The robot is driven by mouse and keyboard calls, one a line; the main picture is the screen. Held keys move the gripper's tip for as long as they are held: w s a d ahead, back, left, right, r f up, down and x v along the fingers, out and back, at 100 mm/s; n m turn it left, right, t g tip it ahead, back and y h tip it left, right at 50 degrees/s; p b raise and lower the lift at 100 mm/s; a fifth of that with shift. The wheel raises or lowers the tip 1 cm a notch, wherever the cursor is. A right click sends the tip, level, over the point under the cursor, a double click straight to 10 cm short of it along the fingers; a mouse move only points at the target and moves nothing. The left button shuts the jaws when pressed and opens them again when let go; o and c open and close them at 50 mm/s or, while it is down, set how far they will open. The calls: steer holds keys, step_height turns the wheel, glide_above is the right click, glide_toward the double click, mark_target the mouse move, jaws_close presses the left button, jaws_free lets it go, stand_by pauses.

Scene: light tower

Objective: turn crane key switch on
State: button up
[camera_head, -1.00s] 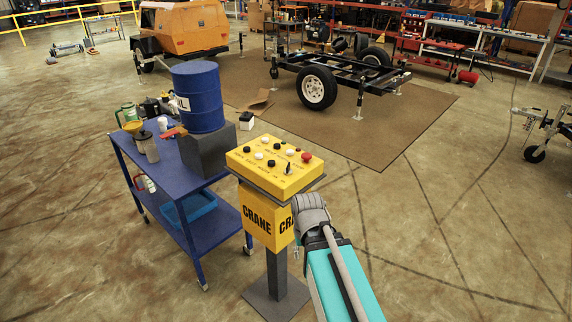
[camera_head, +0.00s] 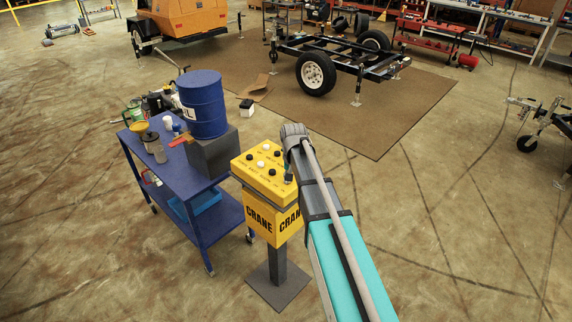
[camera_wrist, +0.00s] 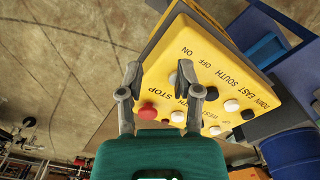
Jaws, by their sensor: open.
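The yellow crane control box (camera_head: 262,180) stands on a grey post, and its labelled top fills much of the wrist view (camera_wrist: 205,45). A dark key switch (camera_head: 288,178) shows at the box's near right corner, beside my gripper. In the wrist view its identity is unclear; a dark knob (camera_wrist: 173,79) lies beside the right finger, below the ON and OFF labels. My gripper (camera_wrist: 160,73) is open over the panel, with nothing held. A red stop button (camera_wrist: 148,112) appears between the fingers. In the head view my arm hides the box's right side.
Several black and white buttons (camera_wrist: 231,105) lie close by on the panel. A blue cart (camera_head: 205,228) stands left of the box, with a blue drum (camera_head: 203,105) on a dark block.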

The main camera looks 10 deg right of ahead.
steer(key=w+r+m+p, duration=0.1)
steer(key=w+r+p, duration=0.5)
steer(key=w+r, duration=0.2)
steer(key=shift+w, duration=0.5)
steer(key=shift+f, duration=0.3)
step_height(320, 180, down, 13)
steer(key=b, duration=1.3)
steer(key=shift+f, duration=0.2)
steer(key=shift+b, duration=0.3)
jaws_close()
